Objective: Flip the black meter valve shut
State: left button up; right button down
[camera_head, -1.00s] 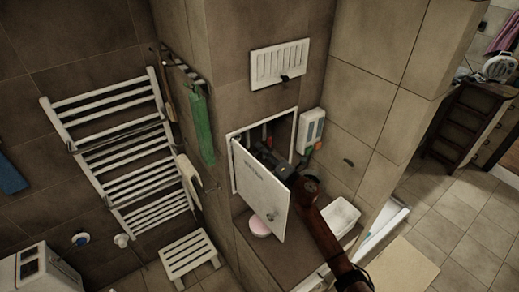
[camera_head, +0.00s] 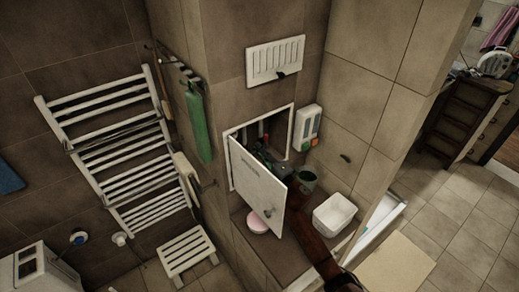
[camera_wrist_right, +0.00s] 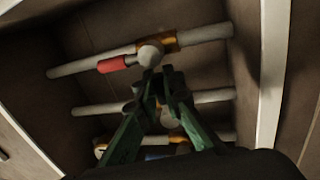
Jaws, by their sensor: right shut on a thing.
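The open wall cabinet (camera_head: 291,126) holds pipes and valves, with its white door (camera_head: 257,185) swung outward. My right gripper (camera_head: 268,158) is inside the cabinet, partly hidden by the door. In the right wrist view its green fingers (camera_wrist_right: 166,82) are closed together at the middle pipe (camera_wrist_right: 212,97), just below a white round fitting (camera_wrist_right: 151,54). They seem to be shut on the black meter valve's handle, which they mostly hide. A red valve handle (camera_wrist_right: 117,64) lies on the upper pipe, left of the fingertips. My left gripper is not in view.
A towel rack (camera_head: 125,150) is at left.

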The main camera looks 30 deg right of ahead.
jog(key=shift+f, duration=0.15)
jog(key=c, duration=2.1)
grip_release()
jog(key=v, duration=1.2)
